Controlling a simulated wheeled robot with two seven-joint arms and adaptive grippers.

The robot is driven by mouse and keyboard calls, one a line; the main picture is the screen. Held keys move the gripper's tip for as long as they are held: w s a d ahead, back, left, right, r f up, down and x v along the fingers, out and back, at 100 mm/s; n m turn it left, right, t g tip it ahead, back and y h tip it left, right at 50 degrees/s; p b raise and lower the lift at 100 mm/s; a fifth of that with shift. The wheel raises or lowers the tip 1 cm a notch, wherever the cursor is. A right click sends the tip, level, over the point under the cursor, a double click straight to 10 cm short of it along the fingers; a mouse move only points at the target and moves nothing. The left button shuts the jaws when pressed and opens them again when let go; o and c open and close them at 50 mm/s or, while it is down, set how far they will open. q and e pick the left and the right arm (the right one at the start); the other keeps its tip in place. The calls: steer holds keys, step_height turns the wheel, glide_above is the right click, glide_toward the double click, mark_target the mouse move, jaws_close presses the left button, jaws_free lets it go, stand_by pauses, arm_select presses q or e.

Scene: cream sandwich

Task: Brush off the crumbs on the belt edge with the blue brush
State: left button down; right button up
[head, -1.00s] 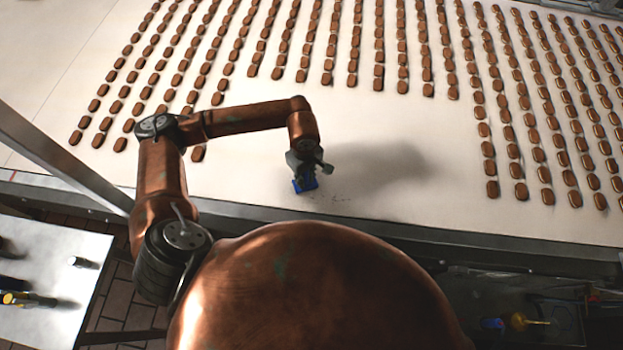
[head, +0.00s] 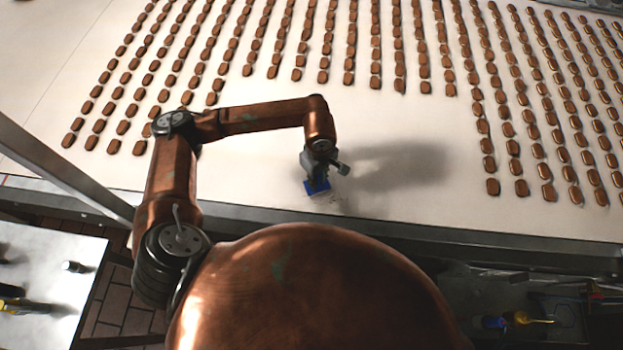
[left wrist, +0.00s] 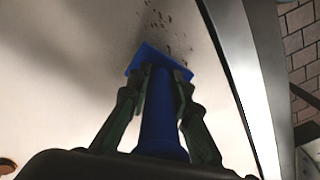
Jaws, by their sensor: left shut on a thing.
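My left gripper (head: 319,172) is shut on the blue brush (head: 317,187), close over the front edge of the pale belt (head: 260,183). In the left wrist view, the gripper's two fingers (left wrist: 158,100) clasp the brush's blue handle (left wrist: 158,125). The brush's wide head points away from the gripper and hides its bristles. Dark crumbs (left wrist: 160,22) lie scattered on the belt just beyond the brush head. A few crumbs (head: 333,198) also show beside the brush in the head view. My right gripper is not in view.
Rows of brown biscuits (head: 350,60) cover the far belt and its right side. A metal rail (head: 400,235) runs along the belt's front edge. A pale side table (head: 50,260) with tools stands at lower left. The belt around the brush is clear of biscuits.

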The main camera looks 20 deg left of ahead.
arm_select(q)
steer(key=shift+w+d+f+b, duration=0.15)
steer(key=shift+d+b, duration=0.15)
steer(key=shift+d, duration=0.5)
steer(key=shift+w+d+r+b, duration=0.1)
steer(key=shift+w+d+b, duration=0.15)
steer(key=shift+d, duration=0.5)
steer(key=shift+w+d+f+b, duration=0.1)
steer(key=shift+d+b, duration=0.25)
steer(key=shift+d, duration=0.45)
steer(key=shift+w+d+r+b, duration=0.1)
steer(key=shift+w+d+b, duration=0.2)
steer(key=shift+d, duration=0.5)
steer(key=shift+w+d+r+b, duration=0.15)
steer(key=shift+d+b, duration=0.1)
steer(key=shift+d, duration=0.6)
steer(key=shift+w+d+r+b, duration=0.1)
steer(key=shift+w+d+b, duration=0.2)
steer(key=shift+d, duration=0.5)
